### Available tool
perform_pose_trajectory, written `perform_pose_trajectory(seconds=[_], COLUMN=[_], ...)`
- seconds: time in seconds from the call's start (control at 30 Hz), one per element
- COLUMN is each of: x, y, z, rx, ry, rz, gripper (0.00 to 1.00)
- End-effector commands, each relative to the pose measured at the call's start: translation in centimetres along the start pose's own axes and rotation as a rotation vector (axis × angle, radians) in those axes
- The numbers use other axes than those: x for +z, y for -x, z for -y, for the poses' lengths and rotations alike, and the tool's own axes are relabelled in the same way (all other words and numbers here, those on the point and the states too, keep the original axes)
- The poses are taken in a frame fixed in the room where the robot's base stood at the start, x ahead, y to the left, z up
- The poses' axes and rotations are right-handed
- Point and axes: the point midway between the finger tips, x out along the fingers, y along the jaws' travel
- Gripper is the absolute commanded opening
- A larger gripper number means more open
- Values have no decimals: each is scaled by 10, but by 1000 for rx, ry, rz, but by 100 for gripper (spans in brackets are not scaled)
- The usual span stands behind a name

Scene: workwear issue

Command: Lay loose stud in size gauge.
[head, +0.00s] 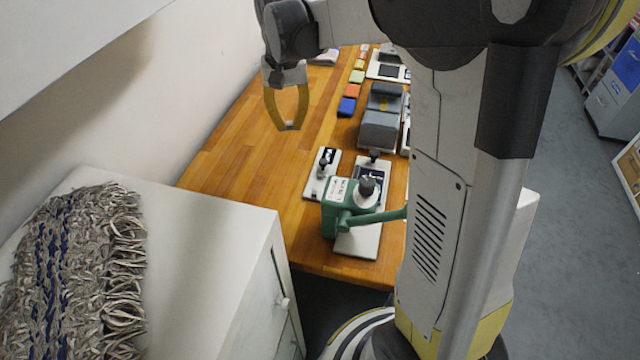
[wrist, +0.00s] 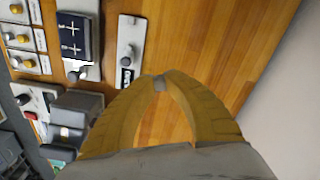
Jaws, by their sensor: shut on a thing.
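My gripper (head: 289,127) is above the wooden table, its yellow fingers closed at the tips. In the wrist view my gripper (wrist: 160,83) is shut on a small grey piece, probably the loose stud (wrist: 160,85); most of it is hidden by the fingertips. A narrow pale plate with a dark end and a small knob, possibly the size gauge (wrist: 130,36), lies apart from the fingertips, up and left of them. It also shows in the head view (head: 315,187), beside the green press. I cannot tell for sure that this plate is the gauge.
The green press (head: 340,222) with its side lever stands near the table's front end. A grey block (head: 378,130) and several coloured pieces (head: 347,106) lie farther back. The wooden table (head: 235,150) is clear at left. A white cabinet (head: 190,230) with a woven rug (head: 75,270) stands in front.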

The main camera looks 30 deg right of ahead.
Motion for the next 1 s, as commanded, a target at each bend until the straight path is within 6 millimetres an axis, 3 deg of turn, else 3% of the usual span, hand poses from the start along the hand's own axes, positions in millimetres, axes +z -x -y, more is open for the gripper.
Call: perform_pose_trajectory(seconds=[0.33, 0.53, 0.67, 1.0], x=[-2, 4, 12, 53], y=[-24, -33, -44, -94], z=[-115, -154, -150, -81], rx=[0, 0, 0, 0], ry=[-181, -245, -251, -248], rz=[0, 0, 0, 0], gripper=[1, 1, 1, 1])
